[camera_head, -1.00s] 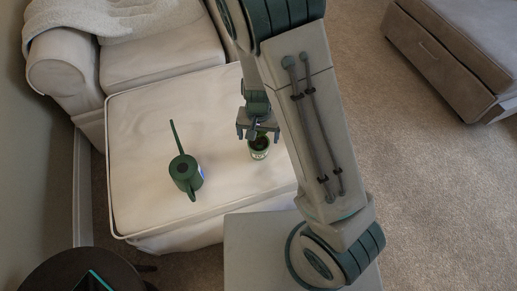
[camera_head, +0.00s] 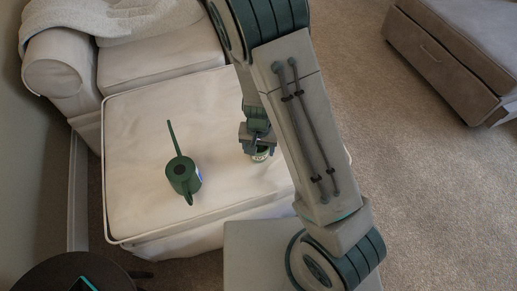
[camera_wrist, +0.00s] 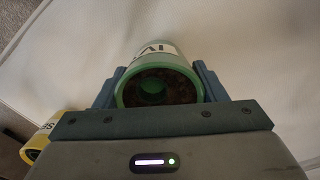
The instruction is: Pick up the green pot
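The green pot (camera_head: 261,156) is a small light-green cup with a white lettered label and dark contents. It stands on the cream ottoman (camera_head: 140,215), partly hidden by my gripper (camera_head: 258,148) in the head view. In the wrist view the pot (camera_wrist: 160,88) lies between the two fingers of my gripper (camera_wrist: 160,85), one on each side of its rim. The fingers are spread around it. I cannot tell whether they touch its sides.
A dark green watering can (camera_head: 183,176) stands left of the pot on the ottoman. A yellow lettered object (camera_wrist: 40,148) shows at lower left in the wrist view. A cream sofa (camera_head: 155,60) adjoins the ottoman. A dark round table (camera_head: 70,270) is at front left.

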